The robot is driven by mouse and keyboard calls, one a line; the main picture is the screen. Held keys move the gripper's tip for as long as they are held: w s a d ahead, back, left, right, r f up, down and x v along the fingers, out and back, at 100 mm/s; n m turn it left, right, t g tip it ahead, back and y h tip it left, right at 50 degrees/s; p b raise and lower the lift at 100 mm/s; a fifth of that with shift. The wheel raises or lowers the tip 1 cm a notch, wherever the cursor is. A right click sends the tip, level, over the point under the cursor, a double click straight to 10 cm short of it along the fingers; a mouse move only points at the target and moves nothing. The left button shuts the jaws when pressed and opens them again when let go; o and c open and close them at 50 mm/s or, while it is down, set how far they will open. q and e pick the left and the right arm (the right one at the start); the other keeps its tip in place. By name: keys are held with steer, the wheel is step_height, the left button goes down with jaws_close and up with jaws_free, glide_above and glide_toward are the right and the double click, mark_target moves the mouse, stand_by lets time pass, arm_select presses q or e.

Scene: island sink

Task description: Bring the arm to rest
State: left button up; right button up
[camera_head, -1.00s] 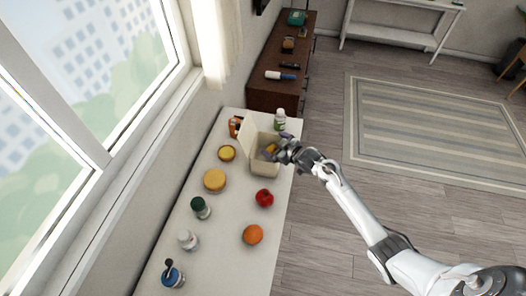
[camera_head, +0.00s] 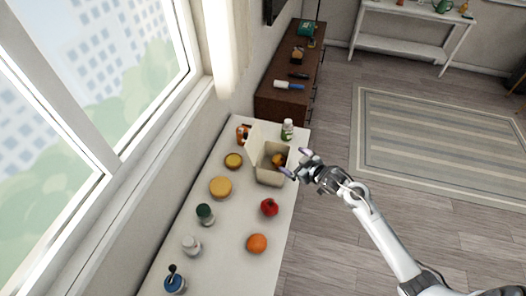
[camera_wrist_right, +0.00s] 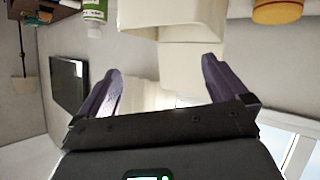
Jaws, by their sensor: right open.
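My right gripper (camera_head: 297,164) is open and empty. In the head view it is at the right edge of the white counter, beside the open cream box (camera_head: 270,178). In the right wrist view its two purple fingers (camera_wrist_right: 161,90) are spread apart with nothing between them, and the cream box (camera_wrist_right: 172,14) shows beyond them. An orange-yellow item (camera_head: 278,160) lies inside the box. My left gripper is not in view.
The counter (camera_head: 237,262) also holds a red apple (camera_head: 269,207), an orange (camera_head: 257,243), yellow-lidded jars (camera_head: 220,187), and several bottles, one white and green (camera_head: 287,130). A brown cabinet (camera_head: 278,102) stands behind. Open floor (camera_head: 334,245) lies to the right.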

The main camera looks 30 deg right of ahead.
steer(key=s+a+m+g, duration=0.1)
steer(key=s+a+g, duration=0.2)
steer(key=s+a, duration=0.5)
steer(key=s+a+r+g, duration=0.1)
steer(key=s+a+g, duration=0.3)
steer(key=s, duration=0.7)
steer(key=s+a+m+g, duration=0.1)
steer(key=s+a+g, duration=0.1)
steer(key=s+a, duration=0.65)
step_height(320, 180, up, 20)
steer(key=s+p, duration=0.1)
steer(key=p, duration=1.9)
steer(key=shift+s+d+r, duration=0.15)
steer(key=shift+s+d, duration=0.05)
steer(key=shift+d, duration=0.15)
